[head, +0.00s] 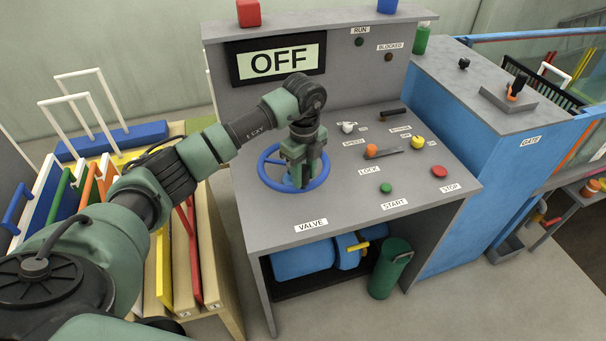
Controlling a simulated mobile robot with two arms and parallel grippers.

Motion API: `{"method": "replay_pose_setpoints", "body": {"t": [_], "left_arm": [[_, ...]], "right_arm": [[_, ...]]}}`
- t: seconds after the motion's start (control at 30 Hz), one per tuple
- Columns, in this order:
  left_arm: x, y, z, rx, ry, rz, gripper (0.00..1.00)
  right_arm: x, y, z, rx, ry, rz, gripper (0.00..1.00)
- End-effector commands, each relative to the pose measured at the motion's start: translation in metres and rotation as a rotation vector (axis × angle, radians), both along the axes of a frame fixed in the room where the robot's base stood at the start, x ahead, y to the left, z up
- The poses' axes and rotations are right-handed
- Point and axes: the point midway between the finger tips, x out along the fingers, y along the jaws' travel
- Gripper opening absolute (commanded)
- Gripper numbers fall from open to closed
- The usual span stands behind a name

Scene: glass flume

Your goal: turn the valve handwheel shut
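The valve handwheel (268,180) is a blue ring lying flat on the left part of the grey control desk, behind the VALVE label (311,225). My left gripper (302,183) points down over the right half of the wheel, at or just above its hub and spokes. Its fingers hide part of the wheel. I cannot tell whether they touch it or whether they are open or shut. The display (276,61) on the desk's back panel reads OFF. My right gripper is not in view.
The desk (350,208) also carries a green START button (386,188), a red STOP button (439,171), an orange-knobbed LOCK lever (371,150) and a yellow knob (417,141). A blue cabinet (480,190) stands at the right. A rack with coloured frames (180,250) stands at the left.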

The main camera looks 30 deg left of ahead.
Motion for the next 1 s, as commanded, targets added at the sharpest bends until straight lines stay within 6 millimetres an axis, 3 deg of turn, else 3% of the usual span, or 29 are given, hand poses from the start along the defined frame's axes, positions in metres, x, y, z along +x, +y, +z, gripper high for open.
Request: {"method": "replay_pose_setpoints", "body": {"t": [0.43, 0.8, 1.0], "left_arm": [[0.000, 0.000, 0.005, 0.001, 0.000, 0.001, 0.50], [0.002, 0.000, 0.062, 0.000, -0.003, 0.000, 0.50], [0.002, 0.000, 0.077, 0.000, -0.001, 0.000, 0.50]], "right_arm": [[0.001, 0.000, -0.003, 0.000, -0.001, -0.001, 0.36], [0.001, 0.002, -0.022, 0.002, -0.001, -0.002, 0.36], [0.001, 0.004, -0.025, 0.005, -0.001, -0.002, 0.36]]}}
